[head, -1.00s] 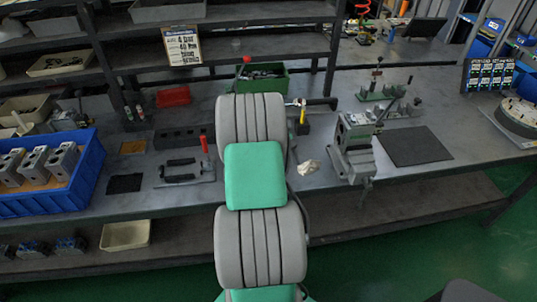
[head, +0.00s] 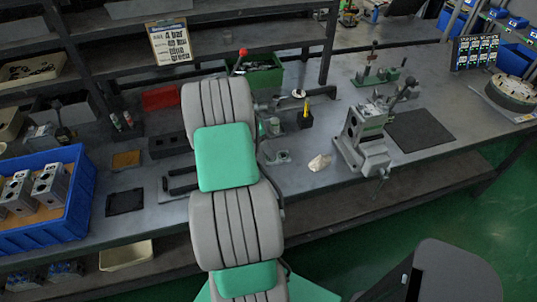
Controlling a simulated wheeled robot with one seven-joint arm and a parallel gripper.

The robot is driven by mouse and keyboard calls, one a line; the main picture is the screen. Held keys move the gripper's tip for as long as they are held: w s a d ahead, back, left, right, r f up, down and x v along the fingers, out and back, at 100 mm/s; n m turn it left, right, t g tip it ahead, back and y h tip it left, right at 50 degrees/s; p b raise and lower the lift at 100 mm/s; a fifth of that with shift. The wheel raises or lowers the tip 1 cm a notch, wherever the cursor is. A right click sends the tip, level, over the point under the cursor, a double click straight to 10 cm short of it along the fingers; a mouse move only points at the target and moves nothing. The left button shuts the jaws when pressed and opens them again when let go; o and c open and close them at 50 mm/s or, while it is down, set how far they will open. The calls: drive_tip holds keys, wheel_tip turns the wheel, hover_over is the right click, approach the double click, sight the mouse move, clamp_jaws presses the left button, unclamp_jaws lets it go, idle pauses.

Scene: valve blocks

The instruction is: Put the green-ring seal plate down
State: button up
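My arm (head: 233,220) rises through the middle of the head view and covers part of the bench. My gripper is hidden behind it, so I cannot see its fingers or anything held in them. I cannot make out a green-ring seal plate. A small grey plate-like part (head: 276,157) lies on the bench just right of my arm; its details are too small to tell. A grey vise (head: 362,135) with a block in it stands on the bench to the right.
A dark mat (head: 420,136) lies right of the vise. A crumpled pale rag (head: 319,163) lies left of it. A blue bin (head: 72,215) with grey valve blocks stands at the left. A green bin (head: 266,72) stands behind my arm. Bare bench (head: 300,185) shows in front of the rag.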

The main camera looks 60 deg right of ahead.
drive_tip(key=p+x, duration=0.1)
drive_tip(key=x, duration=0.5)
drive_tip(key=shift+s+f, duration=0.3)
drive_tip(key=c, duration=1.6)
drive_tip(key=shift+r, duration=0.1)
clamp_jaws()
